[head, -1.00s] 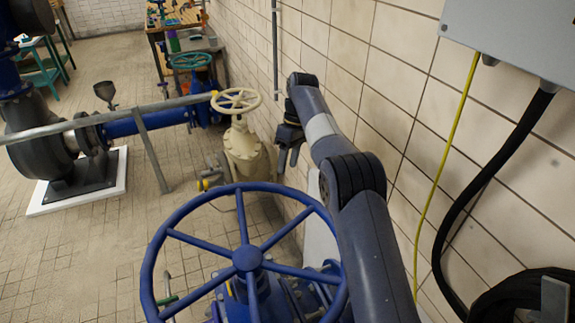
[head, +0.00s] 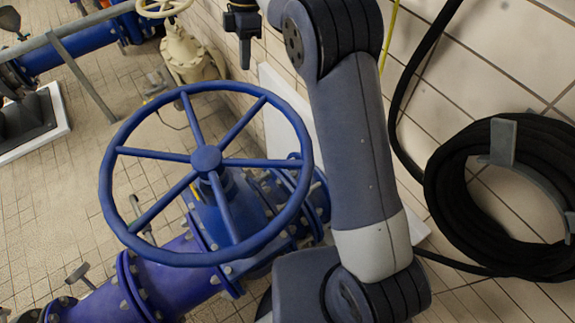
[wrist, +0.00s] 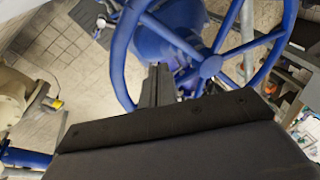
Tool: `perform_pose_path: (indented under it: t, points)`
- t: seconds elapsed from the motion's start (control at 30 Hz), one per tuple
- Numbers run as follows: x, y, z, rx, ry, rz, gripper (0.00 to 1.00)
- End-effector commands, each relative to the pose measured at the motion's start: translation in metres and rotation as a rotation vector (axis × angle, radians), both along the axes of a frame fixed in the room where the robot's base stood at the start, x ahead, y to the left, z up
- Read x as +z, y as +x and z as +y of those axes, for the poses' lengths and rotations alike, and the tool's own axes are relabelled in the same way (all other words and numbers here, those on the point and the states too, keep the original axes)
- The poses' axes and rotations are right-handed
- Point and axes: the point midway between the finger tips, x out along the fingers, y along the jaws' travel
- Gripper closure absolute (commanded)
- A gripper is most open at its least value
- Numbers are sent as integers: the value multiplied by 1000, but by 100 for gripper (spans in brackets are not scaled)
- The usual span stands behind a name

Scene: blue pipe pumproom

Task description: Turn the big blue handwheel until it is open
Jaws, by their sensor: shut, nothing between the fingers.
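The big blue handwheel (head: 207,160) fills the middle of the head view, mounted on a blue valve body on a blue pipe. It has several spokes around a round hub. In the wrist view the handwheel (wrist: 212,66) lies beyond my gripper, with its rim and spokes partly hidden behind the fingers. My gripper (head: 245,60) hangs in front of the wall, above and behind the far right rim in the head view. In the wrist view my gripper (wrist: 158,75) is shut and empty, its fingers overlapping the wheel in the picture. I cannot tell any contact; they appear apart in the head view.
A cream valve with its own handwheel (head: 164,8) stands behind. A coiled black hose (head: 450,190) hangs on the tiled wall at right. A grey rail (head: 60,40) crosses the upper left. The tiled floor (head: 60,210) at left is clear.

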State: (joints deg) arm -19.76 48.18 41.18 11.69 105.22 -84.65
Motion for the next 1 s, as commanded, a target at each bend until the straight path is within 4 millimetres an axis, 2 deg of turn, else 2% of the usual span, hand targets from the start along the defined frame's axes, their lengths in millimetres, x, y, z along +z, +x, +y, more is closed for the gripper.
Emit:
perform_pose_path:
  t: [0.33, 0.7, 0.83, 1.0]
  points:
    - [5, -81, -40, 489, 134, -39, 100]
    - [-10, -172, -81, 970, 271, -64, 100]
    - [-15, -189, -88, 1062, 299, -67, 100]
    - [-20, -198, -91, 1104, 312, -66, 100]
